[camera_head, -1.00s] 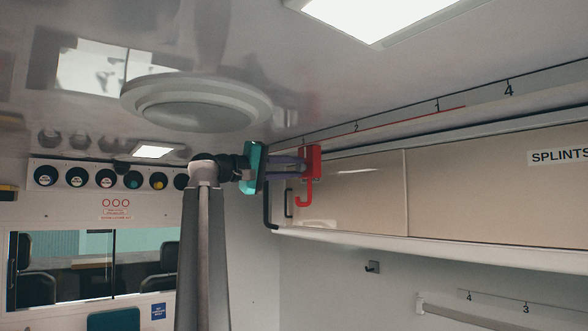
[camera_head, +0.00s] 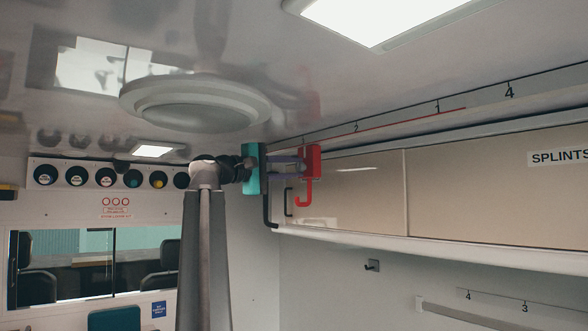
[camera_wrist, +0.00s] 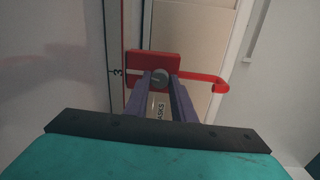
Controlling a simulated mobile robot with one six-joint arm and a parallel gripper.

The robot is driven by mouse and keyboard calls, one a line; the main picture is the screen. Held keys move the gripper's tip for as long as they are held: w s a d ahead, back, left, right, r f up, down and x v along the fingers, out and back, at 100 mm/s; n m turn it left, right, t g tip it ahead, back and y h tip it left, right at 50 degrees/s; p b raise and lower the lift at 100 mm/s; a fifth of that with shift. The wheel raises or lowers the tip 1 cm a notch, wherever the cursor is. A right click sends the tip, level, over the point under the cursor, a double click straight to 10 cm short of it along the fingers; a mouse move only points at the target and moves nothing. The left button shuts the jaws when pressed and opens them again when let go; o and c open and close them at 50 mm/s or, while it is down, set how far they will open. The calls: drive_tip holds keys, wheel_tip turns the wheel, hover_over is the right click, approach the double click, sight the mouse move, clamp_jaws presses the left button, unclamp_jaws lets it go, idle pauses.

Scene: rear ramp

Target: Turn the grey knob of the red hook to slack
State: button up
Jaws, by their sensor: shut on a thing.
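The red hook (camera_head: 312,162) hangs at the ceiling rail, by the left end of the beige overhead cupboard. Its block is at the top and its curved arm points down. In the wrist view the red hook (camera_wrist: 205,79) lies across the top middle, with its arm reaching right. The grey knob (camera_wrist: 160,77) sits on the face of the block, between my fingertips. My gripper (camera_head: 300,163) reaches it from the left, and its purple fingers are shut on the knob. In the wrist view my gripper (camera_wrist: 160,80) hides part of the knob's sides. The knob is not clear in the head view.
A numbered rail scale (camera_head: 437,107) with a red line runs along the ceiling edge. The cupboard (camera_head: 365,190) has a black handle close below my gripper. A round ceiling fitting (camera_head: 195,103) is at upper left. A small wall hook (camera_head: 373,265) is below.

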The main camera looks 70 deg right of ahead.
drive_tip(key=o, duration=1.1)
drive_tip(key=shift+w+f, duration=0.1)
drive_tip(key=shift+w, duration=0.1)
drive_tip(key=shift+c, duration=0.2)
drive_tip(key=shift+s, duration=0.1)
drive_tip(key=shift+w+a+b, duration=0.3)
drive_tip(key=shift+w+a, duration=0.15)
drive_tip(key=shift+a, duration=0.1)
drive_tip(key=b+v, duration=0.1)
drive_tip(key=v, duration=1.1)
drive_tip(key=shift+a, duration=0.25)
drive_tip(key=shift+w, duration=0.1)
